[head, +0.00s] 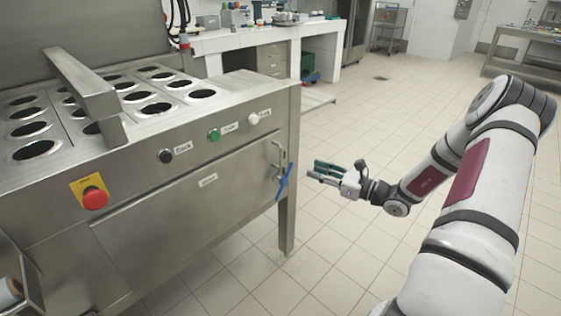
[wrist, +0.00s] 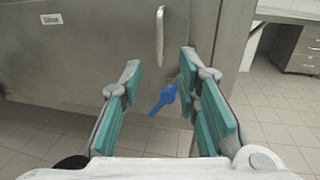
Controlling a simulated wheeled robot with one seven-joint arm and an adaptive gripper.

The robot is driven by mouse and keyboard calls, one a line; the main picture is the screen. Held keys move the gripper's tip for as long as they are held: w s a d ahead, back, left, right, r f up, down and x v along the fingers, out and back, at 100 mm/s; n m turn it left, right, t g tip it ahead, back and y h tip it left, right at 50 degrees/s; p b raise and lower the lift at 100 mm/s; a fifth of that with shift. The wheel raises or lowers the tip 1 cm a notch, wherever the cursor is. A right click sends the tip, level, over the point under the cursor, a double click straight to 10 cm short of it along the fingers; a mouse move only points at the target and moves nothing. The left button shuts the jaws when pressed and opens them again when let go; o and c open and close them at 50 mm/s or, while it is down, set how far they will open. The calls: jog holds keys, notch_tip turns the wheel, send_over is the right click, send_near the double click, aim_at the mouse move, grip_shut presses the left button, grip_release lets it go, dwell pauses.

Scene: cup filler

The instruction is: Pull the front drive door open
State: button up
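The front drive door (head: 200,190) is a flat steel panel on the front of the cup filler and looks shut. Its upright bar handle (head: 277,158) is near the door's right edge. The handle also shows in the wrist view (wrist: 160,36), ahead of the fingers and between them. A blue lever (head: 284,183) sits just below and right of the handle; in the wrist view the blue lever (wrist: 164,99) lies between the fingers, near the right one. My gripper (head: 318,172) is open and empty, to the right of the handle and apart from it.
The filler's front panel has a red stop button (head: 95,198) and black, green and white buttons above the door. A machine leg (head: 287,222) stands below the handle's side. The tiled floor (head: 340,240) around my gripper is clear. A bench with drawers (head: 272,58) stands behind.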

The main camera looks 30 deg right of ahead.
aim_at(281, 165)
jog(key=b+x, duration=0.2)
jog(key=x, duration=1.1)
jog(key=shift+w+a, duration=0.2)
jog(key=shift+w, duration=0.05)
grip_shut()
